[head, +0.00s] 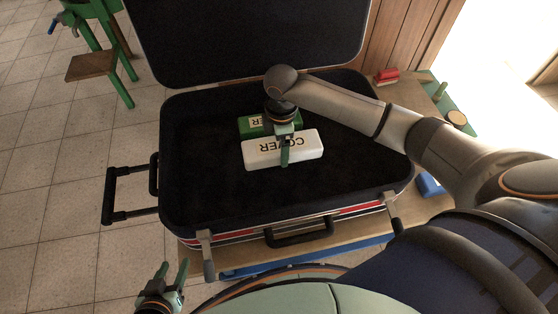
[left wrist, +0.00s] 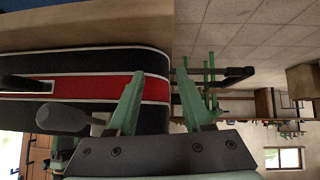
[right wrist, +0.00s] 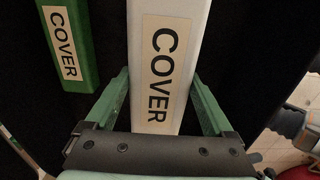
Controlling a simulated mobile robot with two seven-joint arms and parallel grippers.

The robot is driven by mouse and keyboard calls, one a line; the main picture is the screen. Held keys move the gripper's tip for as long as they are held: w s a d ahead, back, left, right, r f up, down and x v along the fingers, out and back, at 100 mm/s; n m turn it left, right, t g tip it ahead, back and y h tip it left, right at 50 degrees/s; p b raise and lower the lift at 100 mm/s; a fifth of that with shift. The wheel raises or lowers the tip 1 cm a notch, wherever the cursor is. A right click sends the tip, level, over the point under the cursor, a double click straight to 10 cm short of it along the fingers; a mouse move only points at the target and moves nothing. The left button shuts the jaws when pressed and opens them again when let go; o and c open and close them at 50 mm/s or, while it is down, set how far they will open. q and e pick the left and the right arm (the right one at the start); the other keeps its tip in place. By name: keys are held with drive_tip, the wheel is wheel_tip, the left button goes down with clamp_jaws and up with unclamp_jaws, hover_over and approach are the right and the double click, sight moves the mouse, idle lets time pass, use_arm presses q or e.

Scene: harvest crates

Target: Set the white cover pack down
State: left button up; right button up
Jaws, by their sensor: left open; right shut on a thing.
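The white cover pack (head: 305,146) is a long white box with a COVER label, inside the open suitcase (head: 182,215). My right gripper (head: 285,150) is shut across it from above. In the right wrist view the white cover pack (right wrist: 190,60) lies between the two fingers (right wrist: 160,105). A green cover pack (head: 246,122) lies beside it on the far side, partly hidden by my right gripper; it also shows in the right wrist view (right wrist: 65,40). I cannot tell whether the white pack touches the suitcase floor. My left gripper (head: 174,272) is open and empty outside the suitcase's front left corner.
The suitcase lid (head: 250,40) stands open at the back. Its pull handle (head: 112,195) sticks out left. Dark lining is bare left, right and in front of the packs. A red block (head: 387,76) and a blue object (head: 429,184) lie at the right. A green stand (head: 100,45) is back left.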

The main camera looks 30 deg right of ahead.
sight(281, 173)
use_arm(q)
wheel_tip(281, 173, down, 2)
drive_tip(key=b, duration=0.2)
drive_tip(key=shift+a+b, duration=0.1)
drive_tip(key=shift+b, duration=0.25)
use_arm(e)
wheel_tip(281, 173, down, 10)
drive_tip(key=shift+r, duration=0.1)
drive_tip(key=o, duration=1.4)
drive_tip(key=shift+f, duration=0.25)
use_arm(q)
drive_tip(key=r+p, duration=0.2)
drive_tip(key=p, duration=0.1)
drive_tip(key=shift+s, duration=0.1)
use_arm(e)
wheel_tip(281, 173, up, 11)
drive_tip(key=shift+r, duration=0.1)
use_arm(q)
drive_tip(key=shift+w+d+r, duration=0.2)
drive_tip(key=shift+w, duration=0.1)
use_arm(e)
drive_tip(key=shift+r, duration=0.6)
